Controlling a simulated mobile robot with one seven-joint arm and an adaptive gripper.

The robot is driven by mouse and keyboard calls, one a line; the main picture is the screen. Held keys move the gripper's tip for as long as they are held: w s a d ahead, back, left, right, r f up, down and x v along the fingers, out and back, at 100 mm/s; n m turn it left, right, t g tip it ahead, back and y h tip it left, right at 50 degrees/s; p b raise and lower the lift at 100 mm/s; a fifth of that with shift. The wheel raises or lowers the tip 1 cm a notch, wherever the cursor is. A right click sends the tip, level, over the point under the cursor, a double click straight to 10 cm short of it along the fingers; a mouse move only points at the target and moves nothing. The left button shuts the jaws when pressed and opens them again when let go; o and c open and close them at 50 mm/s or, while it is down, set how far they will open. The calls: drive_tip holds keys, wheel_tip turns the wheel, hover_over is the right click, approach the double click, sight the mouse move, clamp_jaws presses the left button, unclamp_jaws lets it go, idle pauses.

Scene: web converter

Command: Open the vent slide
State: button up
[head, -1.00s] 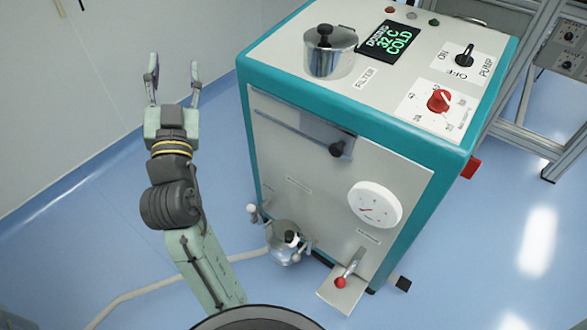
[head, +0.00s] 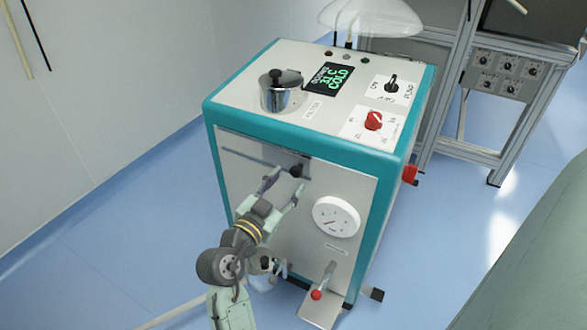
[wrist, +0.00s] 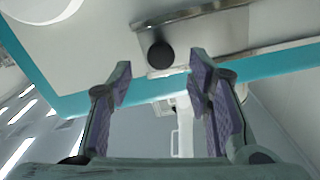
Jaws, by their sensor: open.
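The vent slide has a round black knob (head: 297,171) on the upper front panel of the machine, at the right end of a thin horizontal rail (head: 245,156). A grey plate (head: 300,160) shows behind the knob. In the wrist view the knob (wrist: 160,55) appears just beyond the fingertips, roughly centred between them, with the metal rail (wrist: 240,35) beside it. My gripper (head: 284,184) is open and empty in front of the panel, just below and left of the knob. It also shows in the wrist view (wrist: 160,80). I see no clear contact with the knob.
A white gauge (head: 337,217) sits right of my gripper on the panel. Below are a red-tipped lever (head: 317,294) and metal fittings (head: 262,264). A lidded pot (head: 281,92) and a red dial (head: 374,121) are on top.

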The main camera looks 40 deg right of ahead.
sight(294, 173)
drive_tip(key=p+x, duration=0.1)
drive_tip(key=x, duration=0.4)
drive_tip(key=shift+w+d, duration=0.1)
drive_tip(key=shift+d, duration=0.05)
drive_tip(key=shift+c, duration=0.5)
clamp_jaws()
